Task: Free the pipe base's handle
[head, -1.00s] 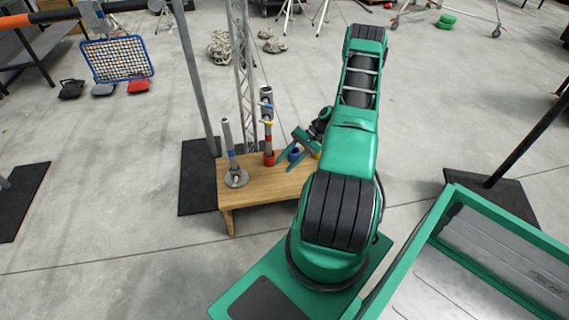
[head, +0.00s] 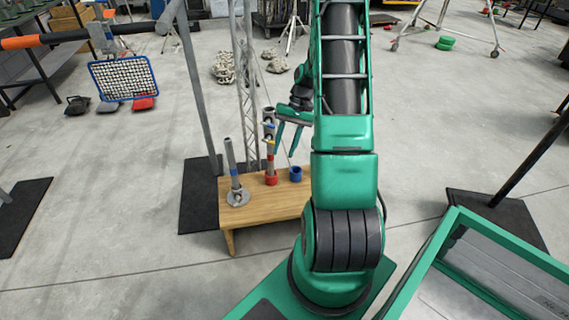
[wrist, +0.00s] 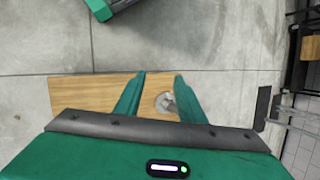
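The pipe base (head: 238,198) is a round grey disc at the left end of a small wooden table (head: 262,211). A grey pipe (head: 230,158) with a blue band stands upright on it. A small part shows on the disc, but I cannot make out the handle clearly. In the wrist view a round grey disc (wrist: 164,102), likely this base, shows between my fingers, partly covered by the right one. My gripper (head: 284,153) is open and empty, above the right half of the table, apart from the base. Its spread fingers also show in the wrist view (wrist: 160,86).
A grey pipe with a red foot (head: 271,179) and a blue cup (head: 295,174) stand on the table, right of the base. A tall pole (head: 198,90) and a lattice truss (head: 247,95) rise behind. The table's front edge is clear.

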